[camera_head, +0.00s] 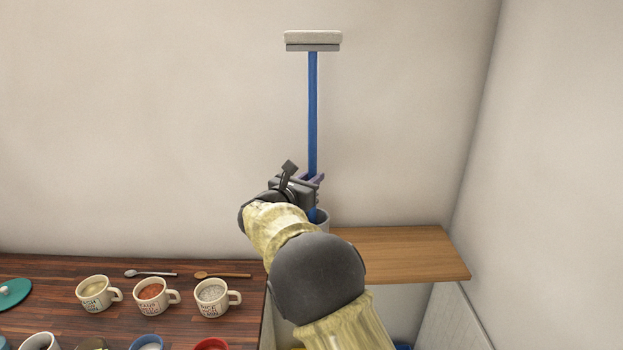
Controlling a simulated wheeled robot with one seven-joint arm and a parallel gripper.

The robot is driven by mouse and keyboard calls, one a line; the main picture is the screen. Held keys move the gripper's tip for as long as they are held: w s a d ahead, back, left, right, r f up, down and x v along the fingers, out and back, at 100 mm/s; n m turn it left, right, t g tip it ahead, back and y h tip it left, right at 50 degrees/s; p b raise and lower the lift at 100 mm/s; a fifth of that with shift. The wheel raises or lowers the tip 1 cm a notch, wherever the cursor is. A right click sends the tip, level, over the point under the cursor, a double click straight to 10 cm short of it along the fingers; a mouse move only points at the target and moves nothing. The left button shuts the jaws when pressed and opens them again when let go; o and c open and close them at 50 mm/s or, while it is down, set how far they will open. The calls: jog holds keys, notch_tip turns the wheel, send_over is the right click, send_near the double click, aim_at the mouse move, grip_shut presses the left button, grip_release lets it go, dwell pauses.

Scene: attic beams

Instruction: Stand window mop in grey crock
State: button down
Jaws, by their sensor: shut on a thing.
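The window mop (313,110) stands upright in the head view, with a blue handle and a pale head on top against the wall. My gripper (313,186) is shut on the lower part of its handle. The grey crock (323,222) is directly below my gripper, on the wooden shelf, and is partly hidden by my arm. A blue lower end of the handle shows at the crock's mouth. I cannot tell how deep it reaches or whether it touches the crock.
The wooden shelf (410,252) is clear to the right of the crock. On the left, a dark wooden counter (50,268) holds several labelled mugs (152,296), two spoons (222,275) and a teal lid (12,292). Walls stand behind and at right.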

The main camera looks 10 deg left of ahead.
jog(key=shift+f+b, duration=0.35)
jog(key=shift+f, duration=0.15)
jog(key=c, duration=1.2)
grip_release()
jog(key=b+v, duration=0.4)
jog(key=v, duration=1.3)
jog(key=shift+s+b, duration=0.2)
jog(key=shift+b, duration=0.1)
jog(key=shift+a, duration=0.15)
